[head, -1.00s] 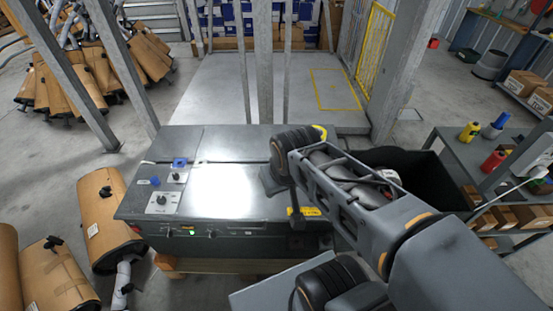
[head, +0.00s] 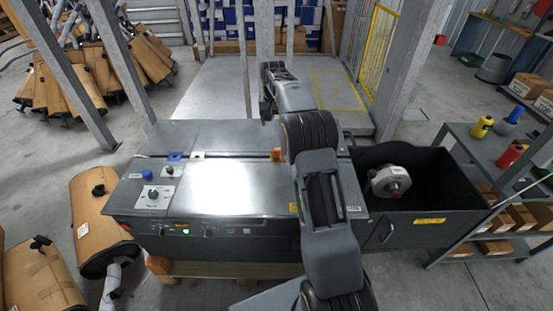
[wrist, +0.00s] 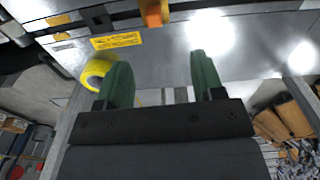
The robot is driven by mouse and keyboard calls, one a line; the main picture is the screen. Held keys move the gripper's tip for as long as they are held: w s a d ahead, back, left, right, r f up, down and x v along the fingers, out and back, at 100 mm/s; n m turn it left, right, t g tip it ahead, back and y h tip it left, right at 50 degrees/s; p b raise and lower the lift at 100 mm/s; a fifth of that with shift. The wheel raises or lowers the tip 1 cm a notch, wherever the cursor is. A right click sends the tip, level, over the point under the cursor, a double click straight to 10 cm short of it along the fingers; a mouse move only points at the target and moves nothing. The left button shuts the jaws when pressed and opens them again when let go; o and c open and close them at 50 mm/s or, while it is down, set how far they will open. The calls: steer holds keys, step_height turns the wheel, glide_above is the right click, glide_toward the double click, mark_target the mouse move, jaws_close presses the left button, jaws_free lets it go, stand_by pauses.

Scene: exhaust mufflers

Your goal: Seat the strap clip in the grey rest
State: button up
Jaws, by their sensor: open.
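An orange block (head: 277,154), possibly the strap clip, sits at the seam of the machine's metal top (head: 235,180), just left of my arm. The wrist view shows an orange block (wrist: 153,12) at the top edge, cut off by the frame. My gripper (wrist: 161,68) has its two green fingers spread, with nothing between them. It is apart from the orange block. In the head view its fingers cannot be made out behind the arm. I cannot pick out the grey rest with certainty in either view.
A yellow roll (wrist: 95,72) lies beside the left finger in the wrist view. A black bin (head: 430,185) with a pale reel (head: 389,181) adjoins the machine at right. A shelf (head: 490,160) with bottles stands further right. Steel posts rise behind; the metal top's left half is mostly clear.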

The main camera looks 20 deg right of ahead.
glide_above(277, 150)
step_height(277, 150, down, 5)
steer(key=shift+w+a+m+b, duration=0.1)
steer(key=shift+w+m+b, duration=0.15)
steer(key=shift+m+b, duration=0.1)
step_height(277, 150, down, 9)
steer(key=shift+r+b, duration=0.15)
steer(key=shift+b, duration=0.4)
steer(key=shift+s+f, duration=0.15)
steer(key=shift+f, duration=2.45)
steer(key=shift+c, duration=0.2)
